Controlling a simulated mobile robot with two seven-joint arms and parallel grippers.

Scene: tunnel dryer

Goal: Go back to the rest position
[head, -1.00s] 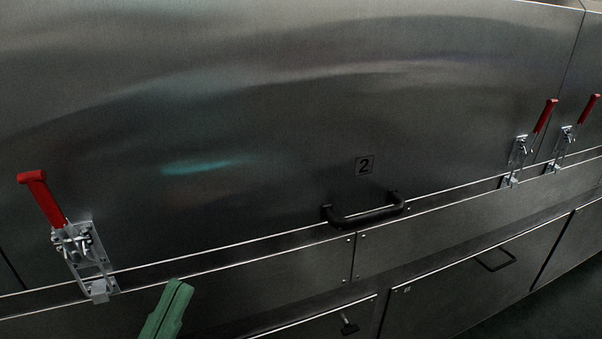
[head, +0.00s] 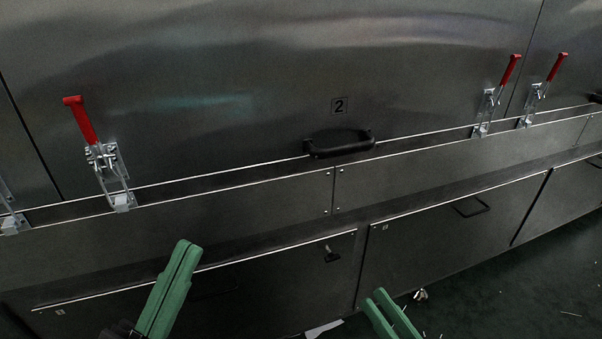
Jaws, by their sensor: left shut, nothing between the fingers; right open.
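My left gripper (head: 184,254), with green fingers, is shut and empty. It shows in the head view at lower left, in front of the lower panels and below the left latch. My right gripper (head: 379,298), also green, is at the bottom of the view, right of centre. Its fingers are apart and nothing shows between them; the rest of it is cut off by the lower edge. Neither gripper appears to touch the dryer.
The steel dryer panel marked 2 (head: 240,80) fills the upper view. It has a black handle (head: 340,147) and red-handled latches at left (head: 82,122) and right (head: 509,72). Lower drawers (head: 450,230) run below. Dark green floor (head: 530,290) with small debris shows at lower right.

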